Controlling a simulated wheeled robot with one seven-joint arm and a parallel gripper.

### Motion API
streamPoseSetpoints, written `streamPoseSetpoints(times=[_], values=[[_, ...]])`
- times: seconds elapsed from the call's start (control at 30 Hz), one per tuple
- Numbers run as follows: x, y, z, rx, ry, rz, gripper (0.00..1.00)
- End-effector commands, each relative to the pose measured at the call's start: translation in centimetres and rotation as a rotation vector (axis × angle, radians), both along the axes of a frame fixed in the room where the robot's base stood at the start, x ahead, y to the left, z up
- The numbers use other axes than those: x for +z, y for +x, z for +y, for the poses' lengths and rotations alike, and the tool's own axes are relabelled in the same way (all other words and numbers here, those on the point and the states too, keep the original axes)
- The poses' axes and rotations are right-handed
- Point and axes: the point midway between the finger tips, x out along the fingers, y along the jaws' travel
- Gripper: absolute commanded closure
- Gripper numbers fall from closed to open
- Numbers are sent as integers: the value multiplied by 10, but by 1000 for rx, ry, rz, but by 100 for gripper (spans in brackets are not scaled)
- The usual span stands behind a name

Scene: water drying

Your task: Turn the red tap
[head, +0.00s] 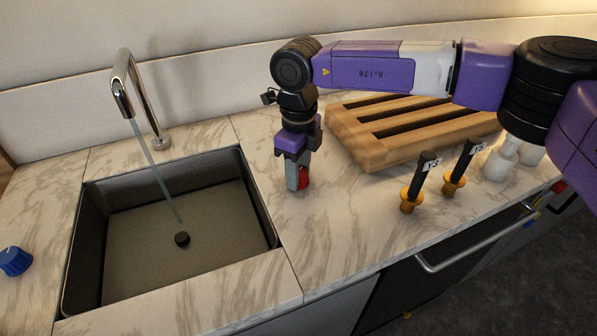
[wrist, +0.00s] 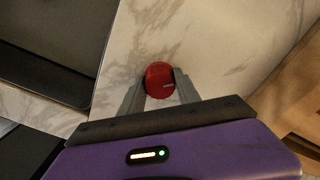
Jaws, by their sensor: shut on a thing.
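The red tap (head: 304,178) is a small round knob on the marble counter, right of the sink. My gripper (head: 297,184) points down over it, and its fingers partly hide the tap in the head view. The fingers are shut on the tap from both sides. Water runs from the chrome faucet (head: 125,92) into the sink (head: 255,205).
A blue knob (head: 15,261) is on the counter left of the sink. A slatted wooden rack (head: 365,148) lies behind and right of my gripper. Two black-and-yellow tools labelled Y3 (head: 412,190) and Y5 (head: 456,173) stand to the right. The counter in front of my gripper is clear.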

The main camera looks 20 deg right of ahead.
Motion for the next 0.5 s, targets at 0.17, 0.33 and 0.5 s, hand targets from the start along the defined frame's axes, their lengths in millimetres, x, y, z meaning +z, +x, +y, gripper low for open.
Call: streamPoseSetpoints(times=[0.17,0.33,0.5], values=[[1,1,0,-166,-1,-2,100],[1,0,0,-323,-2,-1,100],[1,0,0,-461,-1,-2,100]])
